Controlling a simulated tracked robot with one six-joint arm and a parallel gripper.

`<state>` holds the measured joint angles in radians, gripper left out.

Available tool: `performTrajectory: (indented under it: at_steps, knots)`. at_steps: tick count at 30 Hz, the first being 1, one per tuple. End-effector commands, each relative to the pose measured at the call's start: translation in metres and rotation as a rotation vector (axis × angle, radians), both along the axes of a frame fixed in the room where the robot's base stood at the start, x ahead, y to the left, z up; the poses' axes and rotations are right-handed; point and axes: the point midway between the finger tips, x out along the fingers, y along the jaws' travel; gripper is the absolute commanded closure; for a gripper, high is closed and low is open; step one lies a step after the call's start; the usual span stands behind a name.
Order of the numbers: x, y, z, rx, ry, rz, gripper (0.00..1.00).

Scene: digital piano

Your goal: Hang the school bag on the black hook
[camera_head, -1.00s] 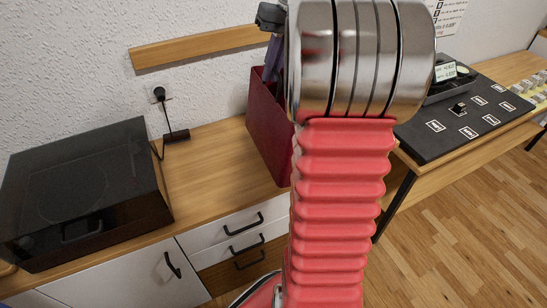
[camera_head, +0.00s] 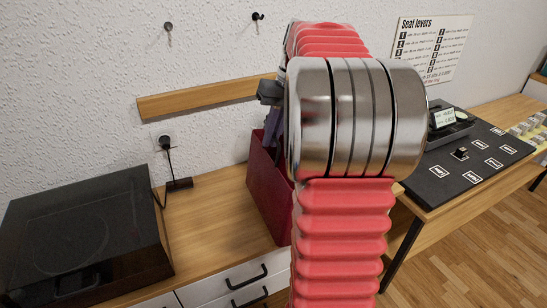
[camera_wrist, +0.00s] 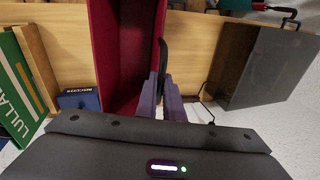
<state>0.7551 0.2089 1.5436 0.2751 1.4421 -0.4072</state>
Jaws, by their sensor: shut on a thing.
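The school bag is a dark red upright bag (camera_head: 265,190) at the counter's right part in the head view; I cannot tell whether its base touches the counter. It shows as a red open-topped shape in the wrist view (camera_wrist: 125,45), with a black handle loop (camera_wrist: 162,58). My gripper (camera_wrist: 163,92) is shut on this handle at the bag's rim. In the head view the gripper (camera_head: 274,125) is partly hidden behind my arm. The black hook (camera_head: 258,16) is on the wall above the bag, upper middle. A grey hook (camera_head: 168,32) is farther left.
A wooden rail (camera_head: 205,98) runs along the wall below the hooks. A black glass-topped box (camera_head: 85,235) stands on the left of the counter (camera_head: 215,215). A dark panel desk (camera_head: 460,165) stands right. The wrist view shows a green book (camera_wrist: 15,85).

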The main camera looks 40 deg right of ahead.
Motion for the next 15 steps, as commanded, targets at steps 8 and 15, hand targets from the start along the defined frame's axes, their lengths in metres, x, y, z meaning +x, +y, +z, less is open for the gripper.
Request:
performTrajectory:
  at_steps: [8,15]
  knots:
    - [0.000,-0.001,-0.010,-0.002,-0.002,-0.001,1.00]
    - [0.000,-0.001,-0.015,-0.001,-0.002,-0.002,1.00]
